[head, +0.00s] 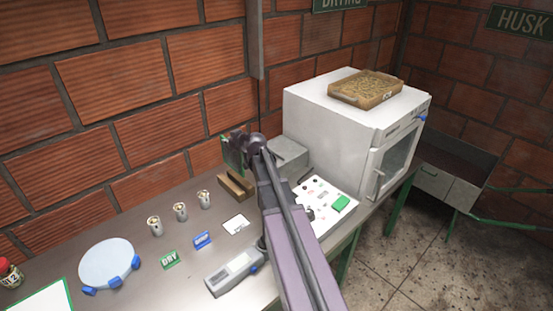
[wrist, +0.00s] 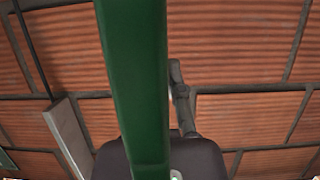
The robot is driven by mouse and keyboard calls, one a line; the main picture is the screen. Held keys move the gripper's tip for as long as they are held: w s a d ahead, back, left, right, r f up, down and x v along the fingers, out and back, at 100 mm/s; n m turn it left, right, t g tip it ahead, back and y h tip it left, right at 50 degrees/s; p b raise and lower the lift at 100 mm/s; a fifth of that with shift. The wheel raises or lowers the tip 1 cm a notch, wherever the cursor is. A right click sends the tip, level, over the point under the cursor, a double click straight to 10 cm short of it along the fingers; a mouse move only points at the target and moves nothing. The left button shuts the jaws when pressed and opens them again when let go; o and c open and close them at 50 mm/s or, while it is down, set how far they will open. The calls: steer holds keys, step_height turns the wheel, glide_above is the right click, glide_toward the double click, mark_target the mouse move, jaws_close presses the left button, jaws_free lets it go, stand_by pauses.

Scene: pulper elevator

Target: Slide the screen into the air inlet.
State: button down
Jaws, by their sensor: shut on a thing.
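The screen (head: 233,160) shows as a small green-edged panel at the end of my arm, above a wooden stand. In the wrist view a green bar (wrist: 137,80), likely its frame edge, runs top to bottom across the middle. My gripper (head: 243,142) is shut on the screen; its fingers are small and dark in the head view and mostly hidden behind the bar in the wrist view. The air inlet is probably on the grey box (head: 289,157) at the left side of the white dryer (head: 345,125). My arm partly covers the box, and no opening can be made out.
The wooden stand (head: 236,186) is below my gripper. A control panel (head: 325,203) with a green button is right of my arm. Several metal cups (head: 180,211), a grey meter (head: 233,273) and a round sieve (head: 108,263) occupy the bench. A brick wall (head: 150,80) is behind.

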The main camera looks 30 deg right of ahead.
steer(key=w+d+r+p, duration=0.2)
steer(key=d, duration=0.8)
steer(key=w+d+r+p, duration=0.2)
steer(key=d, duration=0.8)
steer(key=shift+d+r+p, duration=0.3)
steer(key=shift+r+p, duration=0.05)
steer(key=shift+f, duration=0.1)
